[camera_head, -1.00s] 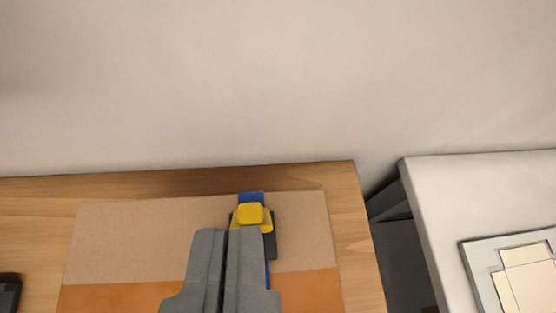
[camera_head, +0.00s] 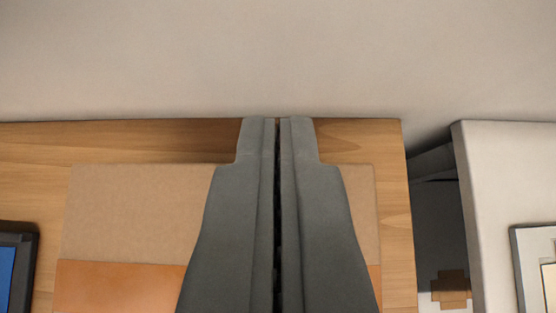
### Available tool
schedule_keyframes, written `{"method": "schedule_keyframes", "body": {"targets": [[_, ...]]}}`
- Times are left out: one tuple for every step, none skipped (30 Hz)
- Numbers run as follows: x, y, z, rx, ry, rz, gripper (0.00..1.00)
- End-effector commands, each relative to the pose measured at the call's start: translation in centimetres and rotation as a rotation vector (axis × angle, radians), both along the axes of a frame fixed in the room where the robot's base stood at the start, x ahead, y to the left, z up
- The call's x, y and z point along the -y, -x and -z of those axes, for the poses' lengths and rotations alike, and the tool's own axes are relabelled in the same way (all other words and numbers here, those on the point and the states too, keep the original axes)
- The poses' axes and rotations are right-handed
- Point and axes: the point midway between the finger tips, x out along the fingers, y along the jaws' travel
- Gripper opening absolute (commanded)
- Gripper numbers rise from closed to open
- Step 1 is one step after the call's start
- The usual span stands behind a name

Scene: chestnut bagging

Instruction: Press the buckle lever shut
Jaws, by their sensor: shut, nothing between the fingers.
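My gripper (camera_head: 277,122) is shut and empty, its two grey fingers side by side in the middle of the view. It stands over a mat with a tan upper part (camera_head: 130,210) and an orange lower part (camera_head: 115,288). The buckle and its yellow lever are hidden behind my fingers. I cannot tell whether the fingers touch the lever, or whether it is open or shut.
The mat lies on a wooden table (camera_head: 395,220) against a pale wall (camera_head: 280,60). A dark-framed blue thing (camera_head: 12,270) is at the left edge. Across a dark gap stands a white surface (camera_head: 490,180) with a framed panel (camera_head: 530,265) on it.

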Motion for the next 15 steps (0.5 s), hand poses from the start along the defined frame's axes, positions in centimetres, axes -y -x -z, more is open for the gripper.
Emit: {"method": "schedule_keyframes", "body": {"targets": [[0.0,-0.7,0.5,-0.001,0.000,0.000,0.00],[0.0,-1.0,0.8,-0.001,0.000,0.000,0.00],[0.0,-1.4,1.2,-0.002,0.000,0.000,0.00],[0.0,-1.7,1.4,-0.002,0.000,0.000,0.00],[0.0,-2.0,1.6,-0.001,0.000,0.000,0.00],[0.0,-2.4,1.9,-0.001,0.000,0.000,0.00],[0.0,-2.7,2.2,-0.001,0.000,0.000,0.00],[0.0,-3.0,2.4,-0.001,0.000,0.000,0.00],[0.0,-3.3,2.7,-0.001,0.000,0.000,0.00],[0.0,-3.5,2.9,0.000,0.000,0.000,0.00],[0.0,-2.9,2.9,0.001,0.000,0.000,0.00],[0.0,-2.4,3.1,0.001,0.000,0.000,0.00],[0.0,-2.1,3.3,0.001,0.000,0.000,0.00],[0.0,-1.9,3.5,0.001,0.000,0.000,0.00],[0.0,-1.5,3.7,0.002,0.000,0.000,0.00]]}}
